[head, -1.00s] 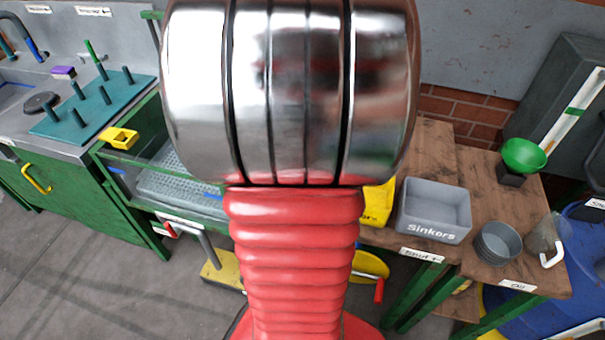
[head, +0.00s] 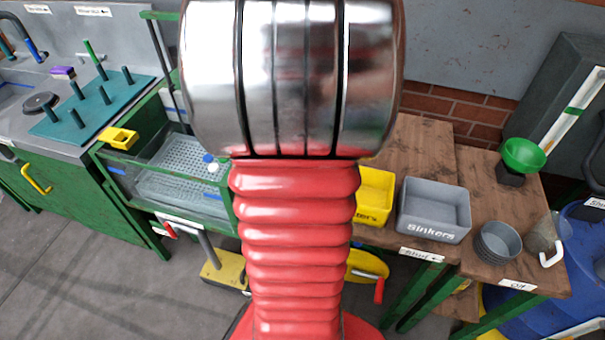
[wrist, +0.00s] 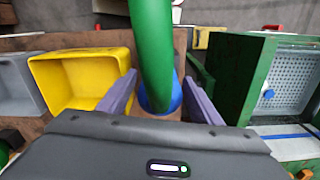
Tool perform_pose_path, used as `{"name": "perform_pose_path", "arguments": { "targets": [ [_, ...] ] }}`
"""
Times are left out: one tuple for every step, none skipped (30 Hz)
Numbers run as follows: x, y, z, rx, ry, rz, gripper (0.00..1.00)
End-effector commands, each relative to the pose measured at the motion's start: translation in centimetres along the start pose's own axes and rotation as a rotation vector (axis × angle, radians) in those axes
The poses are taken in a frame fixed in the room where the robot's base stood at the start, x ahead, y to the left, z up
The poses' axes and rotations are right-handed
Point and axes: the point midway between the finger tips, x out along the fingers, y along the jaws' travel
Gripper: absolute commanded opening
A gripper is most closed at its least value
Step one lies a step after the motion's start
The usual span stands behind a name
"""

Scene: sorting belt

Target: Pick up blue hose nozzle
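In the wrist view, a blue rounded piece (wrist: 162,97), seemingly the blue hose nozzle, shows between the fingers of my gripper (wrist: 160,82). A thick green tube (wrist: 152,45) runs from it past the top edge and hides part of it. My two purple fingers stand apart on either side of the blue piece, with narrow gaps visible, so the gripper looks open. I cannot tell how far below the fingertips it is. In the head view, my arm hides the gripper and this piece.
The yellow bin (head: 374,197) and grey Sinkers bin (head: 433,183) stand on the wooden table, right of my arm. A perforated tray (head: 178,186) in a green-framed tank lies left. A blue round piece (head: 208,158) is there. The green funnel (head: 524,155) stands far right.

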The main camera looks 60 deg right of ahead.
Motion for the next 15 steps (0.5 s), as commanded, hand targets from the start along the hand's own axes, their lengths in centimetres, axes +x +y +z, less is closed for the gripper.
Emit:
{"name": "perform_pose_path", "arguments": {
  "targets": [
    [0.0,0.0,0.0,0.0,0.0,0.0,0.55],
    [0.0,0.0,0.0,0.0,0.0,0.0,0.53],
    [-0.01,0.0,0.0,0.0,0.0,0.0,0.5],
    [-0.01,0.0,0.0,0.0,0.0,0.0,0.48],
    [-0.01,0.0,0.0,0.0,0.0,0.0,0.46],
    [-0.01,0.0,0.0,0.0,0.0,0.0,0.43],
    [-0.01,-0.01,0.0,0.0,0.0,0.0,0.41],
    [-0.01,-0.01,0.0,0.0,0.0,0.0,0.39],
    [-0.01,0.0,0.0,0.0,0.0,0.0,0.36],
    [-0.01,0.0,0.0,0.0,0.0,0.0,0.34],
    [-0.01,0.0,0.0,0.0,0.0,0.0,0.32],
    [-0.01,0.0,0.0,0.0,0.0,0.0,0.29],
    [-0.01,0.0,0.0,0.0,0.0,0.0,0.27],
    [-0.01,0.0,0.0,0.0,0.0,0.0,0.25],
    [-0.01,0.0,0.0,0.0,0.0,0.0,0.22]
  ]
}}
